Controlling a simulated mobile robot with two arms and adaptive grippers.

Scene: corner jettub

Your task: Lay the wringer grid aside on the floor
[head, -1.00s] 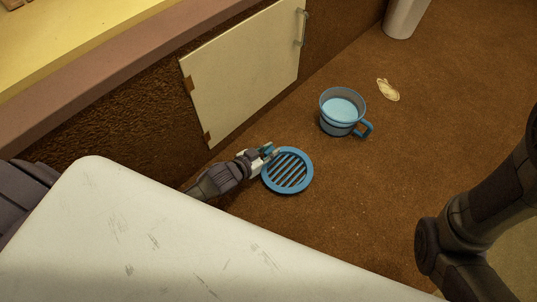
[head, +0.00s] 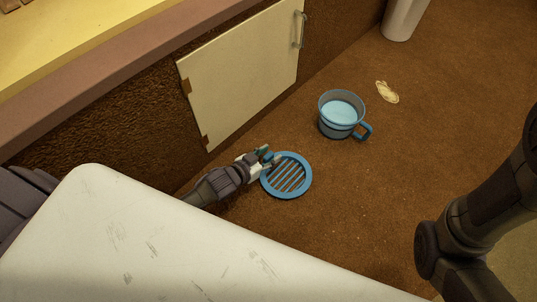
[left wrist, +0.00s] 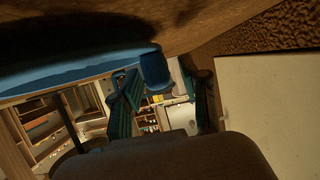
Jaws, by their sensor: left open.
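The blue round wringer grid (head: 307,177) with slanted slats lies flat on or very close to the brown floor, below the cream panel. My left gripper (head: 268,154) is at the grid's upper left edge, with its jaws open. In the left wrist view the open fingers (left wrist: 162,98) stand on either side of a blue tab (left wrist: 155,70) of the grid, and the grid's blue rim (left wrist: 75,72) fills the upper left. My right arm shows at the right of the head view, but its gripper is out of the picture.
A blue bucket (head: 341,115) with a handle and light blue contents stands beyond the grid. A small pale flat item (head: 387,91) and a white cylinder (head: 403,18) are farther back. The cream panel (head: 242,72) borders the left. Floor to the right of the grid is clear.

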